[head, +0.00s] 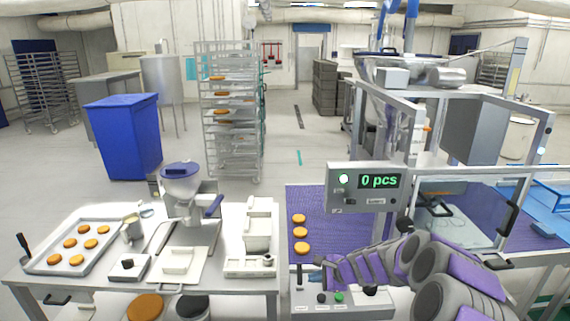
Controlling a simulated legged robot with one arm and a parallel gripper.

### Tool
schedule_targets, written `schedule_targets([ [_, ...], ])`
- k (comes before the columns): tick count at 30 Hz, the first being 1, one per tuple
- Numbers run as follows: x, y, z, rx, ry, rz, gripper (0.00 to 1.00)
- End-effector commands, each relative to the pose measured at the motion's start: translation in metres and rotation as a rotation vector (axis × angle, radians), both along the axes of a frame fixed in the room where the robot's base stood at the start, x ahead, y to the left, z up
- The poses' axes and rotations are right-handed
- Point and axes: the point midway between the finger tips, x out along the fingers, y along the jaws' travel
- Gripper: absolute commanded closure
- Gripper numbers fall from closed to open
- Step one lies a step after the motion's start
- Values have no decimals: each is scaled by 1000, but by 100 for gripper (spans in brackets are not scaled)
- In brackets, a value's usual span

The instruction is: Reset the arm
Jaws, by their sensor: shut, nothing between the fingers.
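My arm (440,270), grey with purple panels, comes in from the lower right corner and reaches left, low over the front edge of the purple conveyor belt. My gripper (325,263) is at its left end, shut and empty, just above a control box (340,304) with a green button and black knobs. The fingertips are small and dark, and partly hard to make out. Three orange-brown rounds (301,233) lie in a row on the purple belt (345,210), left of and beyond my gripper, apart from it.
A counter display (365,187) reading "0 pcs" stands behind my arm. A framed machine (470,150) is at right. The left table (50,288) holds a tray of rounds (80,245), a hopper machine (182,190) and a scale. A blue bin (122,135) and a rack (228,110) stand behind on open floor.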

Motion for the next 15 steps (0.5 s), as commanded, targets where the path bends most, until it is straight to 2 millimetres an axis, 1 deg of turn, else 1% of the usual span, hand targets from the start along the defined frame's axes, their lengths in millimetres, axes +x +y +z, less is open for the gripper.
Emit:
schedule_targets([
  [1,-12,14,19,-14,-22,67,100],
  [2,-20,22,28,-25,-33,109,100],
  [3,-33,32,40,-41,-47,167,100],
  [5,-54,47,54,-67,-62,257,100],
  [6,-68,55,65,-85,-76,315,100],
  [8,-89,65,77,-116,-90,398,100],
  [10,-117,74,89,-154,-104,495,100],
  [12,-144,81,101,-193,-117,588,100],
  [14,-168,84,107,-232,-123,663,100],
  [15,-185,85,112,-257,-126,715,100],
])
